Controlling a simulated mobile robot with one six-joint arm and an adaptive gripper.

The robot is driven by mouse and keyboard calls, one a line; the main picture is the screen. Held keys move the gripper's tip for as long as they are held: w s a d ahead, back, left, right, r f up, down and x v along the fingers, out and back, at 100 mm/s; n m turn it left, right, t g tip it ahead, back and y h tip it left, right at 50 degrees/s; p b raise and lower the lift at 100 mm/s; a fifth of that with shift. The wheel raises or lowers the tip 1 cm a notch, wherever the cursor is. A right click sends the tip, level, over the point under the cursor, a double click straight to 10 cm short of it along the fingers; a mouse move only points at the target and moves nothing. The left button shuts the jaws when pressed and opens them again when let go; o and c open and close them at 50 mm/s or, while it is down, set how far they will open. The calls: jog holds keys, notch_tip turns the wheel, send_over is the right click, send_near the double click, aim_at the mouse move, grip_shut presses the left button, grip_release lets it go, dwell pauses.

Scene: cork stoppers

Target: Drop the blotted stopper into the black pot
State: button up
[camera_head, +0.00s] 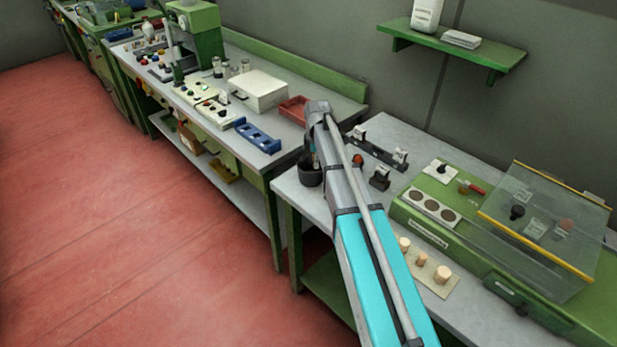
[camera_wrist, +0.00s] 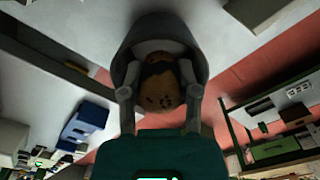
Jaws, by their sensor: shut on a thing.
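A brown cork stopper with dark blots (camera_wrist: 159,92) is held between the two fingers of my gripper (camera_wrist: 159,76) in the wrist view. The black pot (camera_wrist: 160,22) is right behind the stopper there, its opening facing the camera. The fingertips overlap the pot's mouth; I cannot tell how far, if at all, the stopper is inside the rim. In the head view the black pot (camera_head: 311,175) stands at the left end of the near bench, beside my arm. My arm hides most of the gripper and the stopper in that view.
Plain stoppers (camera_head: 442,273) stand on a tan board (camera_head: 438,288) right of my arm. A green unit with a clear cover (camera_head: 540,215) is farther right. A dark rack (camera_head: 378,152) lies behind the pot. A blue rack (camera_head: 257,135) and red tray (camera_head: 294,108) are on the neighbouring bench.

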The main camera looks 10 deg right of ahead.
jog(key=shift+f, duration=0.4)
jog(key=o, duration=0.8)
dwell(0.5)
dwell(0.5)
jog(key=shift+w+r, duration=0.1)
jog(key=shift+r, duration=0.15)
